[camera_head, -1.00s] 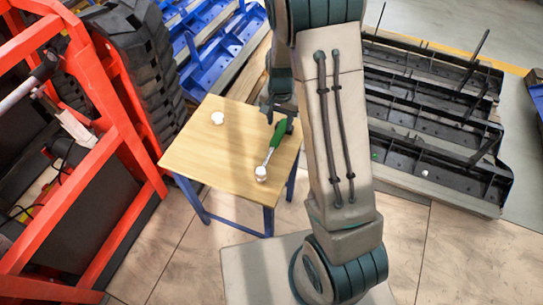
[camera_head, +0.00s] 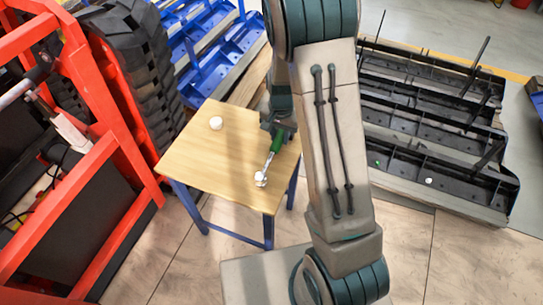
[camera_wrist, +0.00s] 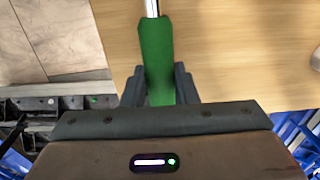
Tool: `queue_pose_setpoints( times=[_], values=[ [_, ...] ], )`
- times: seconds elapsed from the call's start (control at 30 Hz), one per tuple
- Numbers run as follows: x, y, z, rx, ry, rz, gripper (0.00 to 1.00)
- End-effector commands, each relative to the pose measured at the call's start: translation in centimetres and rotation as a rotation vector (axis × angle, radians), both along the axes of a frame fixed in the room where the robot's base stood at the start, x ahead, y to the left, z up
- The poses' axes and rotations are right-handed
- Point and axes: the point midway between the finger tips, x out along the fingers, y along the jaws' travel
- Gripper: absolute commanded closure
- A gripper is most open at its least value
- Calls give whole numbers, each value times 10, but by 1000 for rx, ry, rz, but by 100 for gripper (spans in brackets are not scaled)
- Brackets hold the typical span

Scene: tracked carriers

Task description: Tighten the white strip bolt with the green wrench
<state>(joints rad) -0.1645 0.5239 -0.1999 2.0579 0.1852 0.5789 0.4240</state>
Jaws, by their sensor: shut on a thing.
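The green wrench (camera_head: 278,140) has a green handle and a metal shaft. It is on the small wooden table (camera_head: 225,160), its white head end (camera_head: 261,179) near the front edge. My gripper (camera_wrist: 159,82) is shut on the green handle (camera_wrist: 156,50), one dark finger on each side. In the head view my gripper (camera_head: 275,125) is at the handle's far end, partly behind my arm. A small white dot (camera_head: 429,181), perhaps the white strip bolt, shows on the black carrier (camera_head: 450,190) at right. A green dot (camera_head: 377,162) is left of it.
A white round piece (camera_head: 216,123) stands on the table's far left part. An orange-red frame (camera_head: 105,165) and stacked black parts (camera_head: 140,85) are at left. Blue trays (camera_head: 215,60) are behind the table. Bare floor lies in front of the carrier.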

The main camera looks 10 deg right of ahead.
Motion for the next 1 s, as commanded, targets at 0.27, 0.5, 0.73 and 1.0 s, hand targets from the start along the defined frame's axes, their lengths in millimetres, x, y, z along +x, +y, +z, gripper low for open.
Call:
queue_pose_setpoints(
  times=[0.27,0.5,0.73,1.0],
  values=[
    [1,0,19,1,-3,0,100],
    [1,0,38,0,-1,0,100],
    [0,0,56,0,-1,0,100],
    [1,0,72,0,-1,0,100]
  ],
)
